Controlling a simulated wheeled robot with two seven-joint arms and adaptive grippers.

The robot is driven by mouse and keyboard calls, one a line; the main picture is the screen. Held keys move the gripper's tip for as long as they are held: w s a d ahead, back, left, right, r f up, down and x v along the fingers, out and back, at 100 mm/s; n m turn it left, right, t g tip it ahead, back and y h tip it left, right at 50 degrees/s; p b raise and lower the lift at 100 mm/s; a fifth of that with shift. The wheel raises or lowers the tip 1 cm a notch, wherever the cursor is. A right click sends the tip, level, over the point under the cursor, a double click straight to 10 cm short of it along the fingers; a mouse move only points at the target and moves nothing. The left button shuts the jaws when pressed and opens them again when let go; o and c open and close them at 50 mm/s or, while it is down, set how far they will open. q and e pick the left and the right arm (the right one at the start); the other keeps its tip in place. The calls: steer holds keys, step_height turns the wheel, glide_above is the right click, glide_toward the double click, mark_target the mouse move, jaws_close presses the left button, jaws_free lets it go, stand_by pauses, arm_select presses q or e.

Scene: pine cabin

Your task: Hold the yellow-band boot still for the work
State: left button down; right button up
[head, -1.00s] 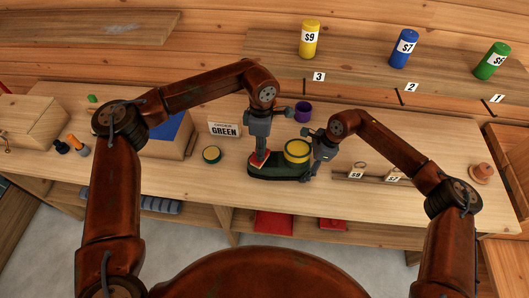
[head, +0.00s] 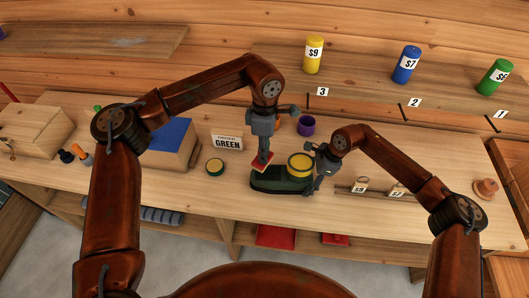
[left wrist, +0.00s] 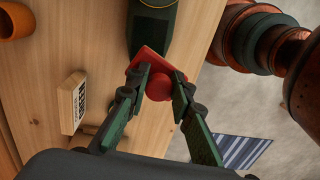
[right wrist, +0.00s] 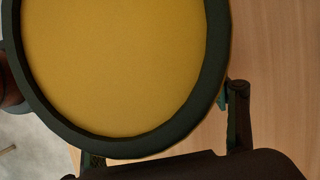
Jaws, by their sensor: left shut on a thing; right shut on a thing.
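The yellow-band boot (head: 283,183) is dark green and stands upright on the bench, its toe to the left. Its round yellow top (head: 300,164) fills much of the right wrist view (right wrist: 115,60). My right gripper (head: 320,180) is shut on the boot's shaft from the right; its hold is partly hidden. My left gripper (head: 264,153) is shut on the round red knob (left wrist: 160,86) of a flat red pad (head: 263,163). The pad is at the toe end; I cannot tell whether it touches the boot. The toe also shows in the left wrist view (left wrist: 152,30).
An "ORDER GREEN" sign (head: 228,142), a round green-and-yellow piece (head: 215,167) and a purple cup (head: 306,124) stand nearby. A tag rack (head: 370,190) lies right of the boot. Yellow (head: 313,56), blue (head: 406,64) and green (head: 495,77) cylinders stand on the shelf behind.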

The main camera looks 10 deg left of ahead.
arm_select(q)
steer(key=shift+f, duration=0.1)
stand_by(0.6)
steer(key=shift+f, duration=3.9)
steer(key=shift+w+d+f, duration=0.1)
steer(key=shift+d, duration=1.5)
steer(key=a, duration=0.3)
steer(key=shift+a+f, duration=0.1)
steer(key=shift+a, duration=0.15)
step_height(320, 180, up, 3)
steer(key=shift+d+f, duration=0.15)
steer(key=shift+r, duration=2.85)
